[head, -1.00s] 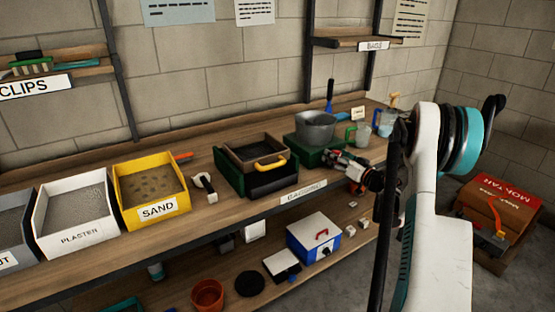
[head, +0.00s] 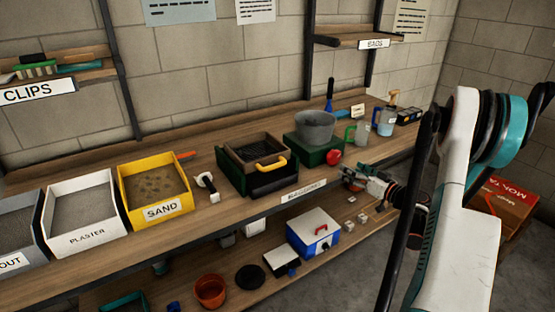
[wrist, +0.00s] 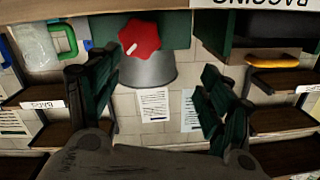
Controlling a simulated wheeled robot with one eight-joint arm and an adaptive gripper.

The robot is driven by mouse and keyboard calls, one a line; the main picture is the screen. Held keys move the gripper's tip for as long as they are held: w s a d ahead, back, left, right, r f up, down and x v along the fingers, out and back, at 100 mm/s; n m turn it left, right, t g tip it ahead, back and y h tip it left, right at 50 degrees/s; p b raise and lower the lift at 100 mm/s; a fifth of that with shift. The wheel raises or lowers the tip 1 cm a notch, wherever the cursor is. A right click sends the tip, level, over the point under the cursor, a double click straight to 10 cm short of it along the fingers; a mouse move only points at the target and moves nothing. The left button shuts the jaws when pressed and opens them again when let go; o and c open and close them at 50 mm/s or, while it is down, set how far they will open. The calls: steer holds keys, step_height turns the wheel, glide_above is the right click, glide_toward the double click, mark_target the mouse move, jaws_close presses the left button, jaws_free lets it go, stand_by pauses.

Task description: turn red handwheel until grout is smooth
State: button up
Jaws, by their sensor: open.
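The red handwheel (head: 334,156) is on the front of a green mixer base (head: 303,151). A grey metal bowl (head: 315,127) stands on the base; its contents cannot be made out. In the wrist view, which looks upside down, the red handwheel (wrist: 141,39) with a pale knob shows ahead of the fingers, left of centre, with the bowl (wrist: 148,70) beyond it. My gripper (head: 346,178) is at the bench's front edge, just right of and below the handwheel, apart from it. Its dark green fingers (wrist: 152,92) are spread wide and empty in the wrist view.
A blue-and-white box (head: 314,234) sits on the lower shelf.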

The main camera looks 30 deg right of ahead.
steer(key=w+a+r+n+g+y+p, duration=0.1)
steer(key=a+r+g, duration=0.1)
steer(key=a, duration=0.7)
steer(key=w+a+r+n+g+y+p, duration=0.1)
steer(key=a+r+g, duration=0.2)
steer(key=a, duration=0.6)
steer(key=w+a+r+n+g+y+p, duration=0.1)
steer(key=a+r, duration=0.4)
steer(key=a, duration=0.5)
steer(key=shift+r+n+g+y, duration=0.3)
steer(key=shift+r+g, duration=0.05)
steer(key=shift+g, duration=0.45)
steer(key=shift+w, duration=0.1)
steer(key=m+t+h+b, duration=0.1)
steer(key=t+h+b, duration=0.3)
steer(key=t, duration=0.4)
glide_toward(336, 160)
steer(key=shift+h, duration=0.3)
steer(key=w+b, duration=0.1)
steer(key=w, duration=0.2)
steer(key=w+b, duration=0.1)
steer(key=w, duration=0.3)
steer(key=w+a+b, duration=0.1)
steer(key=w, duration=0.2)
steer(key=shift+w, duration=0.3)
steer(key=shift+a, duration=0.1)
steer(key=shift+m, duration=0.3)
steer(key=c, duration=1.1)
